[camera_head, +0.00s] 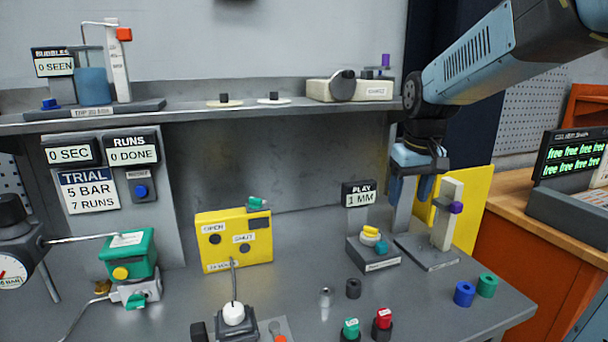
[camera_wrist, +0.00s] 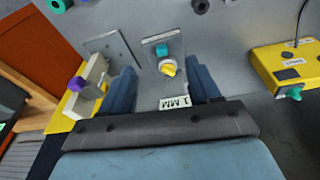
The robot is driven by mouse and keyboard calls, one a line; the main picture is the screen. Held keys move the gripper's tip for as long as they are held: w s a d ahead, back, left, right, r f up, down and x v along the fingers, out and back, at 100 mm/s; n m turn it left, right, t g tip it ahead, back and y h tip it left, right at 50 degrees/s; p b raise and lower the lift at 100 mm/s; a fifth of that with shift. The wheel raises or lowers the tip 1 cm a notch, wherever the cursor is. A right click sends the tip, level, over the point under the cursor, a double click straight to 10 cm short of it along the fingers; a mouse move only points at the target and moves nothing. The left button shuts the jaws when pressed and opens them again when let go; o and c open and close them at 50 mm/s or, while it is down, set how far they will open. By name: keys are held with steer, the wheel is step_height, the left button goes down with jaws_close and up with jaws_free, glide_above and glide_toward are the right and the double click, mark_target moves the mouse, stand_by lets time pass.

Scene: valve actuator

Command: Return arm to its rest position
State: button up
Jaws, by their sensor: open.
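My arm (camera_head: 500,55) reaches in from the upper right in the head view, bent down at the wrist. My gripper (camera_head: 411,188) points down above the right part of the bench, behind the grey stand with a purple knob (camera_head: 447,215). In the wrist view the two blue fingers of my gripper (camera_wrist: 163,82) are spread apart with nothing held between them. The play gauge (camera_head: 373,250), with a yellow and a teal knob, stands below and left of the gripper. It shows in the wrist view beyond the fingers (camera_wrist: 163,50).
A shelf (camera_head: 280,112) carrying instruments runs behind the arm. A yellow panel (camera_head: 475,205) stands close right of the gripper. A yellow box (camera_head: 235,240), a green actuator (camera_head: 128,253) and several small coloured parts stand on the bench. Bare bench (camera_head: 430,300) lies at front right.

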steer(key=s+m+t, duration=0.2)
steer(key=s+t, duration=0.1)
steer(key=s, duration=1.4)
steer(key=shift+d+r, duration=0.25)
steer(key=shift+d, duration=0.05)
